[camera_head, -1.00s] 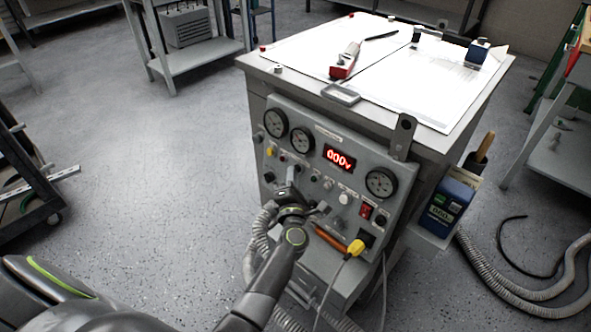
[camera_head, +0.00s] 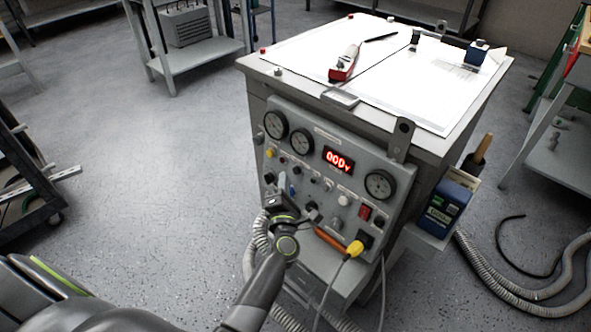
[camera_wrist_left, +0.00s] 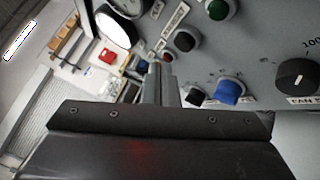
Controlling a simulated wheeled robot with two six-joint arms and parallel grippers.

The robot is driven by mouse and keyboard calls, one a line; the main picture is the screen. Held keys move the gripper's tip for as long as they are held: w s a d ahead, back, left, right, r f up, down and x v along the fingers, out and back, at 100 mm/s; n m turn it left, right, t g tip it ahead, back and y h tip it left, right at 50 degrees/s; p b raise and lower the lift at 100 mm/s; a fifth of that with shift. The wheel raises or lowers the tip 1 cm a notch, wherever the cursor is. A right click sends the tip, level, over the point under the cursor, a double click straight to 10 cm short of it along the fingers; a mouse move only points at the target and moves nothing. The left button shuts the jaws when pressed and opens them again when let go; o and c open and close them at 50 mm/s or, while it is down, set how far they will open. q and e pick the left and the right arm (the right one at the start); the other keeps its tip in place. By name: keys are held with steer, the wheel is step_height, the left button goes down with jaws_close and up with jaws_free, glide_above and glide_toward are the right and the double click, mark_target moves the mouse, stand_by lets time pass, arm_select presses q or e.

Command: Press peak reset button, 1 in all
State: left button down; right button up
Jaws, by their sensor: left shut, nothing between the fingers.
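The grey control panel (camera_head: 325,180) of the test cabinet faces me, with dials, knobs and small buttons. My left gripper (camera_head: 292,196) is at the panel's lower left, shut and empty. In the left wrist view its closed fingers (camera_wrist_left: 160,82) point toward the panel, near a black button (camera_wrist_left: 185,41), a green button (camera_wrist_left: 218,9) and a blue knob (camera_wrist_left: 229,91). I cannot tell whether the fingertips touch anything. My right gripper is out of view.
A red display (camera_head: 338,160) is lit. A blue box (camera_head: 449,205) stands on the right side shelf. Hoses (camera_head: 530,285) lie on the floor at right.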

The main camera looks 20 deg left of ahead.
arm_select(q)
steer(key=shift+s+a+r+p, duration=0.1)
steer(key=shift+s+a+p, duration=0.1)
steer(key=shift+s, duration=0.35)
steer(key=shift+s+a+r+p, duration=0.1)
steer(key=shift+s+a+r, duration=0.05)
steer(key=shift+s, duration=0.4)
steer(key=shift+s+a+r+p, duration=0.1)
steer(key=shift+s+a, duration=0.1)
steer(key=shift+s, duration=0.35)
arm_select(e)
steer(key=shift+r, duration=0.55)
